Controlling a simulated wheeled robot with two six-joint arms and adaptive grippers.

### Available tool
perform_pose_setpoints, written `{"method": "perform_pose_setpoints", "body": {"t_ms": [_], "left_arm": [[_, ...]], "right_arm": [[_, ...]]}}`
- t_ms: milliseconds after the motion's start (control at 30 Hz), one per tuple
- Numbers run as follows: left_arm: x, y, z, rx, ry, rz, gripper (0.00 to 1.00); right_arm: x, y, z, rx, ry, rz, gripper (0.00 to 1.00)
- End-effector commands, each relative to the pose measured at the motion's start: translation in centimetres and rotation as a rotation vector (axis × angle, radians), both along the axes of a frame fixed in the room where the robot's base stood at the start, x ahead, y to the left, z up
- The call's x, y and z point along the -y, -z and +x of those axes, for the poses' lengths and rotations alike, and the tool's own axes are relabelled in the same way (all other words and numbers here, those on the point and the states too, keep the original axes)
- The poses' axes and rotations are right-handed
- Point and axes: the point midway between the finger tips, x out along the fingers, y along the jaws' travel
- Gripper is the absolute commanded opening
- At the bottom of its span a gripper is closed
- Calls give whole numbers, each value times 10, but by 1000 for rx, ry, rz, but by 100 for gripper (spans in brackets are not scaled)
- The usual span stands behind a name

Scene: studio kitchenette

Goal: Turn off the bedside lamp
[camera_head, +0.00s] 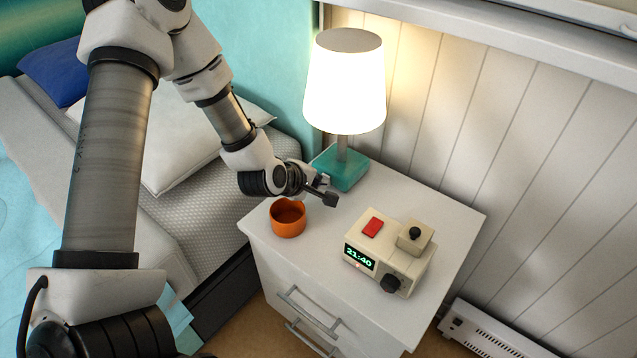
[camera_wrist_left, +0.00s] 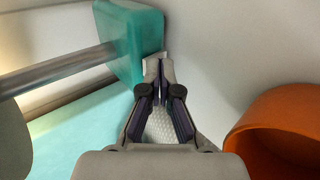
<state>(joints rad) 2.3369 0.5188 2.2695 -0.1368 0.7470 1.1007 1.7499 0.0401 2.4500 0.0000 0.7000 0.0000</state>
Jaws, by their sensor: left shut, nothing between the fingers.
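The bedside lamp (camera_head: 344,85) stands on the white nightstand, and its shade glows brightly. Its teal base (camera_head: 341,168) rests near the back corner; the base (camera_wrist_left: 131,45) and its metal stem also show in the left wrist view. My left gripper (camera_head: 330,199) is shut and empty, just in front of the lamp base. In the left wrist view the closed fingertips (camera_wrist_left: 158,65) are beside the base's near edge; I cannot tell whether they touch it. A switch on the lamp cannot be made out clearly. My right gripper is not in view.
An orange cup (camera_head: 288,226) stands close to my left gripper on the nightstand (camera_head: 440,208). A cream clock radio (camera_head: 385,264) with a red button and dark knobs stands at the front right. A bed with pillows (camera_head: 190,150) lies left; a panelled wall is behind.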

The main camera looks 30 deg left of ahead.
Motion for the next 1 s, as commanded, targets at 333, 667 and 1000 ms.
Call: {"method": "perform_pose_setpoints", "body": {"t_ms": [333,667,1000], "left_arm": [[0,-2,7,-4,0,0,0],[0,-14,7,-3,0,0,0],[0,-18,7,-4,0,0,0]], "right_arm": [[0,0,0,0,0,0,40],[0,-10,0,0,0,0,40],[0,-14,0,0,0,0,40]]}}
